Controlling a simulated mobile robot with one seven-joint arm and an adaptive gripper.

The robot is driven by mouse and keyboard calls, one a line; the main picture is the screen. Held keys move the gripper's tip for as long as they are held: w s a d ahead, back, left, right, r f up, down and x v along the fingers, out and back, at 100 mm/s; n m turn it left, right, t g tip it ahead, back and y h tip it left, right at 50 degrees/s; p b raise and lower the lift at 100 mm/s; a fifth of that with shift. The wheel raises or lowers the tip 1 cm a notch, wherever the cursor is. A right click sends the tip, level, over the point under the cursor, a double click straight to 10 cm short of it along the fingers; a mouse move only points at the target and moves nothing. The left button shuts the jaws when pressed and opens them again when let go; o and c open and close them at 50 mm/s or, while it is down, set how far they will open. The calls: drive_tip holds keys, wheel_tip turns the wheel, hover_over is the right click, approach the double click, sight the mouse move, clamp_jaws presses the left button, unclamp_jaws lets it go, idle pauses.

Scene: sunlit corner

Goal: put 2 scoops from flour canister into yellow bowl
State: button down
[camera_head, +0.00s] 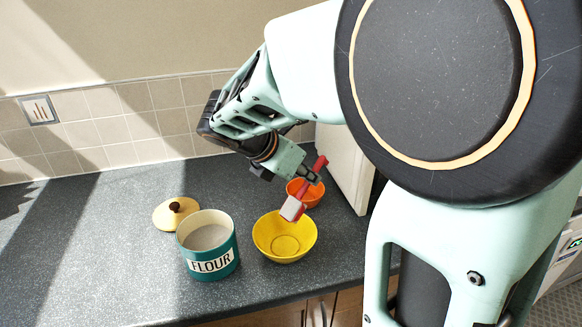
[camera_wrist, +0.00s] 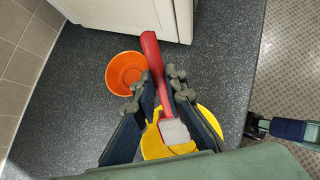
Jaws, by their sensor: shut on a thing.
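The teal flour canister (camera_head: 209,262), labelled FLOUR, stands open on the counter with pale flour (camera_head: 206,237) inside. The yellow bowl (camera_head: 300,249) stands just right of it; its visible inside shows only yellow. My gripper (camera_head: 313,176) is shut on the handle of a red scoop (camera_head: 319,164), held above the back of the yellow bowl. The scoop's head (camera_head: 292,208) is full of white flour. In the wrist view the handle (camera_wrist: 152,52) passes between the fingers (camera_wrist: 159,86), and the flour-filled head (camera_wrist: 173,130) overlaps the yellow bowl (camera_wrist: 152,147), which my gripper partly hides.
An orange bowl (camera_head: 312,197) stands behind the yellow bowl, close to the scoop. A white box-like appliance (camera_head: 345,160) stands at the back right. The cream lid (camera_head: 164,218) with a dark knob lies behind the canister. The counter's left side (camera_head: 90,270) is clear.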

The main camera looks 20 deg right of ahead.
drive_tip(key=shift+s+a+r+t+h+b, duration=0.15)
drive_tip(key=shift+s+a+t+h+b, duration=0.35)
drive_tip(key=shift+b, duration=0.8)
drive_tip(key=shift+s+a+r+t+h+b, duration=0.1)
drive_tip(key=shift+a+t+h+b, duration=0.15)
drive_tip(key=shift+a+h+b, duration=0.85)
drive_tip(key=shift+s+a+r+t+h+b, duration=0.2)
drive_tip(key=shift+s+t+h+b, duration=0.15)
drive_tip(key=shift+b, duration=1.2)
drive_tip(key=shift+s+a+r+t+h+b, duration=0.25)
drive_tip(key=shift+a+r+t+h+b, duration=0.25)
drive_tip(key=shift+h+b, duration=0.3)
drive_tip(key=shift+f, duration=0.1)
